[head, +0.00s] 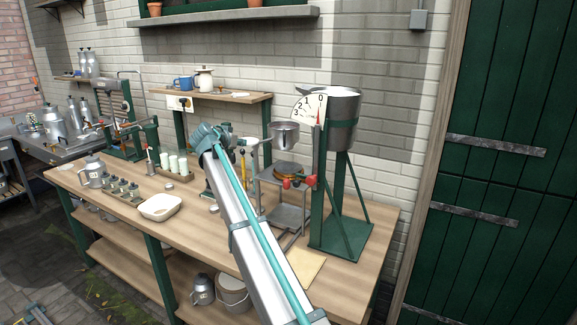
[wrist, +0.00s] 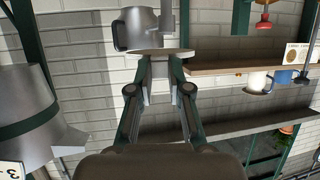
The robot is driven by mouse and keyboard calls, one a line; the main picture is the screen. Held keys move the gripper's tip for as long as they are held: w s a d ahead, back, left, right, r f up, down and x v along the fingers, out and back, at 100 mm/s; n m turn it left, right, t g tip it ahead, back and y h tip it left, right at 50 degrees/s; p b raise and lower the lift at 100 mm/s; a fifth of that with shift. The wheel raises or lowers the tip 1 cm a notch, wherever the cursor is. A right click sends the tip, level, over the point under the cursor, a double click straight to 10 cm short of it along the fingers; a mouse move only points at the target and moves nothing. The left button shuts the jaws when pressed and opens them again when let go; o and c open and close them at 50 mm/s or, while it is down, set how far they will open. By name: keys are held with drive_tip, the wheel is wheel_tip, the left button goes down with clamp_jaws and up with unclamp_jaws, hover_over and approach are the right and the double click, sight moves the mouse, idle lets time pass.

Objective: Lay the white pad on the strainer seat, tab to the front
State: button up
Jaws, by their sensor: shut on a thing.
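The wrist view is upside down against the head view. In it my gripper (wrist: 160,64) has its fingers close together on the edge of a thin pale disc, which I take to be the white pad (wrist: 152,54), seen nearly edge-on. A grey metal cup with a side handle (wrist: 143,28) lies just beyond the disc in the picture; I cannot tell whether they touch. In the head view a similar metal cup (head: 286,138) stands beside the dial stand, perhaps the strainer seat. There my arm hides most of the gripper. I cannot make out the pad's tab.
A big metal hopper (head: 341,105) on a green stand rises just right of the cup, its spout also near in the wrist view (wrist: 68,142). A small metal stand (head: 284,172) with red knobs is below. A white dish (head: 160,207) and a tan board (head: 305,263) lie on the bench.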

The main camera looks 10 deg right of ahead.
drive_tip(key=shift+w+d+r+m+g+h, duration=0.3)
drive_tip(key=shift+w+r+m+h, duration=0.25)
drive_tip(key=shift+r, duration=0.2)
drive_tip(key=shift+s+d+r+m+h, duration=0.1)
drive_tip(key=shift+s+d+m+h, duration=0.1)
drive_tip(key=shift+d+m+h, duration=0.15)
drive_tip(key=shift+g, duration=0.4)
drive_tip(key=d+f+p, duration=0.2)
drive_tip(key=d+f, duration=0.1)
drive_tip(key=d, duration=0.1)
drive_tip(key=d+f+p, duration=0.2)
drive_tip(key=d+f, duration=0.1)
drive_tip(key=d, duration=0.2)
drive_tip(key=d+f+p, duration=0.1)
drive_tip(key=d+f, duration=0.2)
drive_tip(key=d, duration=0.2)
drive_tip(key=shift+s+f+p, duration=0.15)
drive_tip(key=shift+f+p, duration=0.15)
drive_tip(key=shift+p, duration=0.1)
drive_tip(key=shift+d+f+p, duration=0.15)
drive_tip(key=shift+f+p, duration=0.3)
drive_tip(key=shift+f, duration=1.25)
drive_tip(key=shift+f, duration=0.1)
drive_tip(key=o, duration=0.8)
